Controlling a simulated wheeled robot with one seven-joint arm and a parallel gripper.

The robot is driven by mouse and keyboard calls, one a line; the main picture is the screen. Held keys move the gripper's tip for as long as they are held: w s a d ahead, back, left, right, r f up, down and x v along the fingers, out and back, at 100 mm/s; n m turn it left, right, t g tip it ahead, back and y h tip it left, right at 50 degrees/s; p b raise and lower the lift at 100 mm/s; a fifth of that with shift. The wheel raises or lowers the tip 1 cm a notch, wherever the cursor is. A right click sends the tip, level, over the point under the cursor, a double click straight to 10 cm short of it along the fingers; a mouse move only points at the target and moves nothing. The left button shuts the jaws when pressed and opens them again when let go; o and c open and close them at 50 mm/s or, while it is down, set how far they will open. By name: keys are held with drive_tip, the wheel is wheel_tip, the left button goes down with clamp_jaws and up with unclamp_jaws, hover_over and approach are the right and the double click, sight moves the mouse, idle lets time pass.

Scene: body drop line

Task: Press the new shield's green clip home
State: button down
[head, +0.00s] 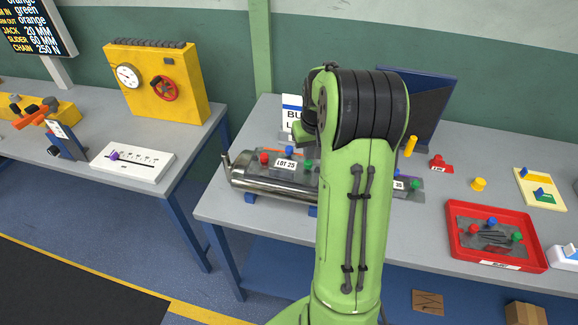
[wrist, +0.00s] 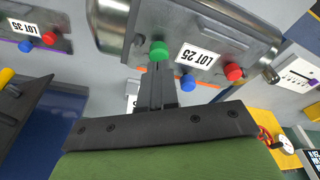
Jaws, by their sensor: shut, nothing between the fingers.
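The shield marked LOT 25 (head: 274,172) lies on the silver pipe (head: 262,184). It also shows in the wrist view (wrist: 212,40). Its green clip (wrist: 158,50) sits at one end, the blue clip (wrist: 187,83) at the near edge, the red clip (wrist: 233,72) at the other end. My gripper (wrist: 157,70) is shut and empty, its tips right at the green clip; I cannot tell whether they touch. In the head view my arm hides the gripper. A second shield marked LOT 35 (wrist: 18,28) lies to the left in the wrist view.
A red tray (head: 452,250) at the right holds a dark shield with coloured clips. A yellow peg (head: 410,146), a red block (head: 440,164) and a yellow knob (head: 479,184) stand nearby. A yellow gauge panel (head: 185,60) stands on the left bench.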

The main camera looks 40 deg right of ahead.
drive_tip(key=shift+f+b, duration=0.7)
drive_tip(key=shift+f, duration=0.3)
drive_tip(key=c, duration=1.8)
unclamp_jaws()
drive_tip(key=o, duration=0.6)
drive_tip(key=shift+o, duration=0.2)
wheel_tip(320, 180, up, 6)
drive_tip(key=p, duration=0.5)
drive_tip(key=shift+r, duration=0.2)
drive_tip(key=shift+f, duration=0.1)
